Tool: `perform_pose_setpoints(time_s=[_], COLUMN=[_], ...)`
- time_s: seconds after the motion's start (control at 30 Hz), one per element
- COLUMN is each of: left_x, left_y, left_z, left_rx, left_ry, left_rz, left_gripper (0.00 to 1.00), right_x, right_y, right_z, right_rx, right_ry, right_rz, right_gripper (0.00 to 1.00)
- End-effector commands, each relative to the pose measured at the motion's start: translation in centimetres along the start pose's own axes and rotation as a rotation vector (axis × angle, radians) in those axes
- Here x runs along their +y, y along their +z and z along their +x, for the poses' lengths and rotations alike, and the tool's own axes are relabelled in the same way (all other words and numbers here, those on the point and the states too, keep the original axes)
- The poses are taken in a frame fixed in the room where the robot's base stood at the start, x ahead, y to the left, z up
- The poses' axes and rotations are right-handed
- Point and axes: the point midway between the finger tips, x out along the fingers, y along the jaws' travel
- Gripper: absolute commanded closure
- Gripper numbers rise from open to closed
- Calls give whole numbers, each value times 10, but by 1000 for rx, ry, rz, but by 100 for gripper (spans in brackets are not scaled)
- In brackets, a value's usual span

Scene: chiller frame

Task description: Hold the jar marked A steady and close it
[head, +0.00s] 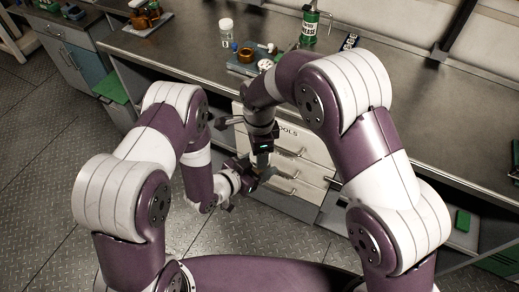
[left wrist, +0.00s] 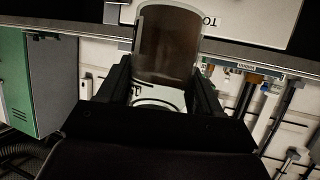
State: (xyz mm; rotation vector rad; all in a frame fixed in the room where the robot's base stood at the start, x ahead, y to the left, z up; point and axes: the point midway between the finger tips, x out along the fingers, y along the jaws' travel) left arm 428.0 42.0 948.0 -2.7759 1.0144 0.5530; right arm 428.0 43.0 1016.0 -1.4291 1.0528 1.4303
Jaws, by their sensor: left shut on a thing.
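My left gripper (left wrist: 160,95) is shut on a jar (left wrist: 168,45) with brown contents and clear walls, seen close up in the left wrist view. A dark mark shows on it near the fingers, too cut off to read. In the head view my left gripper (head: 245,178) is in front of the drawers, and the held jar is mostly hidden between the two grippers. My right gripper (head: 262,148) points down just above that spot. Its fingers are too dark and small to tell whether they are open or hold a lid.
On the bench (head: 185,52), a clear jar with a white lid (head: 226,30) stands near a blue tray (head: 238,69) holding a brown ring (head: 245,55) and a white perforated piece (head: 264,63). A green canister (head: 310,27) stands behind. The drawer unit (head: 305,150) is close behind my grippers.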

Motion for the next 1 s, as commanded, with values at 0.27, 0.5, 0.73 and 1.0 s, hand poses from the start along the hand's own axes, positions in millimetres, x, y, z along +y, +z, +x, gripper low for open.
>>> perform_pose_setpoints(time_s=[0.27,0.5,0.73,1.0], left_x=[0,0,0,0], left_y=[0,0,0,0], left_z=[0,0,0,0], left_rx=[-1,-1,0,0], left_ry=[0,0,0,0], left_rz=[0,0,0,0], left_gripper=[100,100,100,100], right_x=[-1,-1,-1,-1], right_y=[0,0,0,0], right_z=[-1,-1,-3,-38], right_rx=[-1,-1,-1,-1], right_ry=[-1,-1,-2,-2], right_rz=[119,116,116,115], right_gripper=[71,18,18,18])
